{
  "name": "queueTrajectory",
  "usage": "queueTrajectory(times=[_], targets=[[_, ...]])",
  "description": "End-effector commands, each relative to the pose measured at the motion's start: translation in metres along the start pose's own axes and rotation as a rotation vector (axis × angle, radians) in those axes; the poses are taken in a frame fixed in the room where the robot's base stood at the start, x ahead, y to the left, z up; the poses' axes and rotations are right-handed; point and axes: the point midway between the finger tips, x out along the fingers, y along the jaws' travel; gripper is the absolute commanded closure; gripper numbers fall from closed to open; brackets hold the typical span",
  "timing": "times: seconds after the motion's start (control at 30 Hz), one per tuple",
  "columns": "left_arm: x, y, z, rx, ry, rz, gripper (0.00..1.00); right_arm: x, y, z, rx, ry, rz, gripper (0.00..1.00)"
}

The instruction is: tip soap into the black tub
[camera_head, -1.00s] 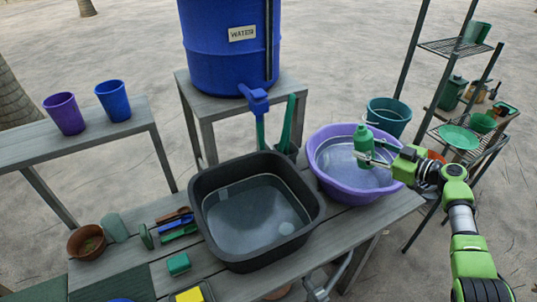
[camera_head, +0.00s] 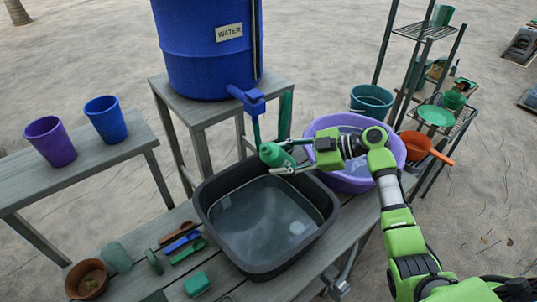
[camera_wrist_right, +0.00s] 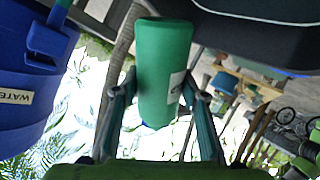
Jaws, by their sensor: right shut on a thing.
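My right gripper (camera_head: 293,158) is shut on a green soap bottle (camera_head: 271,154). It holds the bottle tilted over the back right rim of the black tub (camera_head: 330,212). In the right wrist view the green bottle (camera_wrist_right: 166,70) sits between the two fingers, with part of a pale label showing. The black tub stands on the wooden table and holds clear greyish liquid. I cannot see any soap coming out of the bottle. My left gripper is not in view.
A purple basin (camera_head: 397,150) with water stands right of the tub, under my right arm. A blue water barrel (camera_head: 205,60) with a blue tap (camera_head: 246,97) is behind. A sponge (camera_head: 197,285), brushes (camera_head: 187,251) and a clay pot (camera_head: 85,280) lie left of the tub.

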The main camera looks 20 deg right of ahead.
Motion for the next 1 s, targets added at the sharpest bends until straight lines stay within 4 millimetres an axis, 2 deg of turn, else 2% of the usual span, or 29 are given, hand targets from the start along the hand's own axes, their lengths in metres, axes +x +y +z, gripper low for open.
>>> queueTrajectory(times=[0.03, 0.1, 0.2, 0.3, 0.47, 0.57, 0.7, 1.0], targets=[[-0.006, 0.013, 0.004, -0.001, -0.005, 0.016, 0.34, -0.002, 0.002, 0.001, -0.039, -0.037, 0.0, 0.92], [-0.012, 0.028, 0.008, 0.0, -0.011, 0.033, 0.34, -0.002, 0.002, 0.008, -0.105, -0.101, -0.001, 0.92], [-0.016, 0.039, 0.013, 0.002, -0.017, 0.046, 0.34, -0.001, 0.001, 0.023, -0.21, -0.205, -0.002, 0.92], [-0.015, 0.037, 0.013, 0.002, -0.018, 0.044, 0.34, -0.001, 0.001, 0.039, -0.317, -0.31, -0.002, 0.92], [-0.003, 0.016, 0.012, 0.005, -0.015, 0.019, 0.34, 0.001, 0.0, 0.063, -0.484, -0.476, 0.0, 0.92], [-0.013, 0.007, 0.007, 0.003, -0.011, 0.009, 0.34, -0.003, 0.001, 0.058, -0.606, -0.592, -0.005, 0.92], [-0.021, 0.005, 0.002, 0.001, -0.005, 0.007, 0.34, -0.001, 0.001, 0.055, -0.746, -0.733, -0.005, 0.92], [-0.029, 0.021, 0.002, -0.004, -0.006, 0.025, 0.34, 0.001, 0.0, 0.054, -0.939, -0.931, -0.003, 0.92]])
